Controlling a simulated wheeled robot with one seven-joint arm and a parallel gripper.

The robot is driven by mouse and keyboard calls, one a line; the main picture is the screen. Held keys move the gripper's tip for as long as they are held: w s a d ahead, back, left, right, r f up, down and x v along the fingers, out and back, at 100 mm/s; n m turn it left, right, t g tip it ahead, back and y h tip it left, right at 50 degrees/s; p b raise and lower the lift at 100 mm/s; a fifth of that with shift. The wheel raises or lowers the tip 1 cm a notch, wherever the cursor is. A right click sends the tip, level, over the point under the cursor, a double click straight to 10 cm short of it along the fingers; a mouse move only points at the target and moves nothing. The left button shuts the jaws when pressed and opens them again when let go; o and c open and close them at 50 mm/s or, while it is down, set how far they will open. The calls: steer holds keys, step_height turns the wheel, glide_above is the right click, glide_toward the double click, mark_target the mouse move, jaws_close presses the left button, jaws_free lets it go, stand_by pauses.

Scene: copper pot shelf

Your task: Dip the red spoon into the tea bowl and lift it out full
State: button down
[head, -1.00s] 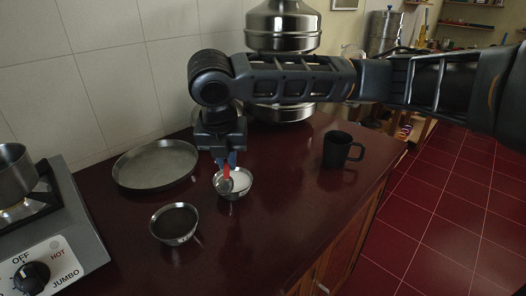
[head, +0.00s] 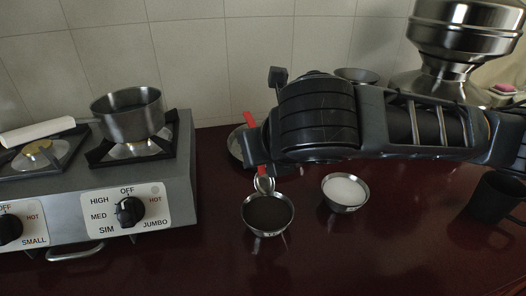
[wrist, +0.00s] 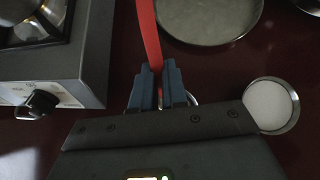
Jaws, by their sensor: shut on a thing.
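The red spoon has a red handle and a silver scoop (head: 264,184). My gripper (wrist: 156,72) is shut on its red handle (wrist: 148,35), which sticks out between the blue fingers in the wrist view. The tea bowl (head: 268,215), a small steel bowl with dark contents, stands on the counter. The scoop shows at the bowl's far rim in the head view; I cannot tell whether it touches. My arm hides most of my gripper in the head view. In the wrist view the gripper hides most of the tea bowl.
A steel bowl of white powder (head: 345,192) stands right of the tea bowl. The stove (head: 155,195) with a saucepan (head: 128,115) is at left. A shallow pan (wrist: 210,40) lies behind. A black mug (head: 492,199) is at right. The front counter is clear.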

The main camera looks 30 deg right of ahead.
mark_target(264, 178)
steer(key=shift+t, duration=0.6)
steer(key=shift+s+a+f+b, duration=0.1)
steer(key=shift+s+f+b, duration=0.05)
steer(key=shift+f+b, duration=0.9)
steer(key=shift+s+d+f+b, duration=0.1)
steer(key=shift+s+f+b, duration=0.1)
steer(key=shift+f+b, duration=0.8)
steer(key=shift+s+a+f+b, duration=0.15)
steer(key=shift+f+b, duration=0.55)
steer(key=shift+b, duration=0.65)
steer(key=shift+r+p, duration=0.2)
steer(key=shift+p, duration=0.5)
steer(key=shift+g+p, duration=0.3)
steer(key=f+g+p, duration=0.1)
steer(key=g+p, duration=0.1)
steer(key=p, duration=0.2)
steer(key=shift+w+f, duration=0.1)
steer(key=p, duration=0.1)
steer(key=g+p, duration=0.1)
steer(key=shift+w+f+g+p, duration=0.15)
steer(key=shift+f+g+p, duration=0.15)
steer(key=shift+p, duration=0.1)
steer(key=g+p, duration=0.1)
steer(key=p, duration=0.1)
steer(key=g+p, duration=0.1)
steer(key=shift+w+f+y+p, duration=0.2)
steer(key=shift+f+y+p, duration=0.15)
steer(key=shift+f+y, duration=0.05)
steer(key=shift+g+p, duration=0.4)
steer(key=shift+p, duration=0.1)
